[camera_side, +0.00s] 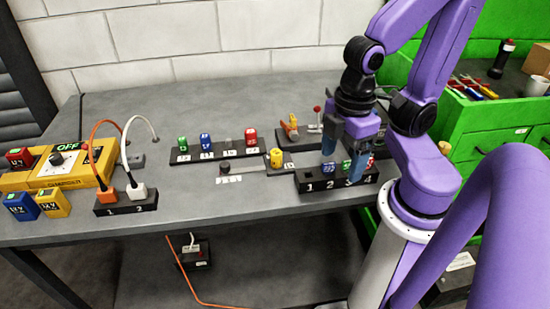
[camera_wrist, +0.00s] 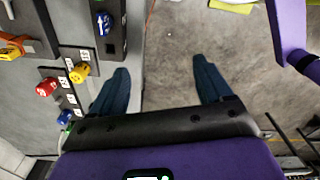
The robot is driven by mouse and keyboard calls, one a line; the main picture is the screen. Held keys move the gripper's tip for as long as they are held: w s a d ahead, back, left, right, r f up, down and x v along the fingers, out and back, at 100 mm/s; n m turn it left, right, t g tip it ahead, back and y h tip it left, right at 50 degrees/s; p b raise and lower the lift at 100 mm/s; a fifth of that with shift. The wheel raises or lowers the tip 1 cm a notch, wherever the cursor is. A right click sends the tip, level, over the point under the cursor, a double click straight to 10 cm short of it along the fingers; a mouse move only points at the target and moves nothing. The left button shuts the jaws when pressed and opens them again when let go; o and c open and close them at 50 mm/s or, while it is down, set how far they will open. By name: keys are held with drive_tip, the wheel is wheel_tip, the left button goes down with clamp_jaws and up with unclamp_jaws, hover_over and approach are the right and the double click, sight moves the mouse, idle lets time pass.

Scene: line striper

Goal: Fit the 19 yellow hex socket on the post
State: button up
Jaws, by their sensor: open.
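The yellow socket (camera_side: 276,158) stands upright on a small dark base, just right of and in front of the socket rack (camera_side: 212,151). It also shows in the wrist view (camera_wrist: 79,70), left of my fingers. I cannot read its number or tell whether it sits on a post. A short dark stub (camera_side: 224,169) stands on the table to its left, above a small label. My gripper (camera_side: 342,150) hangs over the numbered black block, to the right of the yellow socket. In the wrist view my gripper (camera_wrist: 161,72) is open, with nothing between the fingers.
The rack holds green (camera_side: 182,144), blue (camera_side: 206,142) and red (camera_side: 251,137) sockets. The numbered black block (camera_side: 318,185) holds small coloured pieces below my fingers. An orange toggle clamp (camera_side: 290,127) stands behind.

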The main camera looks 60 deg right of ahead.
drive_tip(key=shift+w, duration=0.1)
drive_tip(key=c, duration=0.4)
drive_tip(key=n, duration=2)
hover_over(276, 152)
drive_tip(key=f, duration=0.1)
drive_tip(key=shift+n, duration=0.3)
drive_tip(key=shift+f, duration=5.15)
